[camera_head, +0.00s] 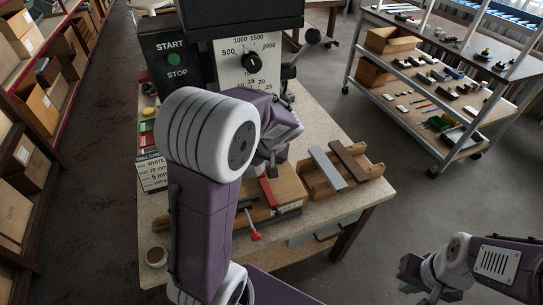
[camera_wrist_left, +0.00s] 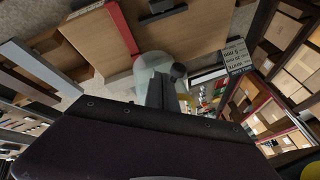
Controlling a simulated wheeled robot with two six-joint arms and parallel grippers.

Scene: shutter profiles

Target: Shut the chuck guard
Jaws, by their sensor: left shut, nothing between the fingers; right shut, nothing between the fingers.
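The drill press (camera_head: 243,30) stands at the back of the workbench, with a green start button and a speed dial. Its chuck is hidden behind my left arm in the head view. In the left wrist view a pale, see-through rounded piece (camera_wrist_left: 150,62), which looks like the chuck guard, lies just beyond my left fingers (camera_wrist_left: 164,92). I cannot tell whether they touch it or how far the guard is swung. My left gripper (camera_head: 271,165) is shut and empty, below the press head. My right gripper (camera_head: 410,273) is shut and empty at the lower right, away from the bench.
A wooden fixture with a red strip (camera_head: 268,192) and a red-ended lever (camera_head: 255,236) sits under my left gripper. A wooden tray (camera_head: 312,187) holds a grey and a brown profile. A drill card (camera_head: 152,173) stands left. A shelf trolley (camera_head: 438,157) stands at right.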

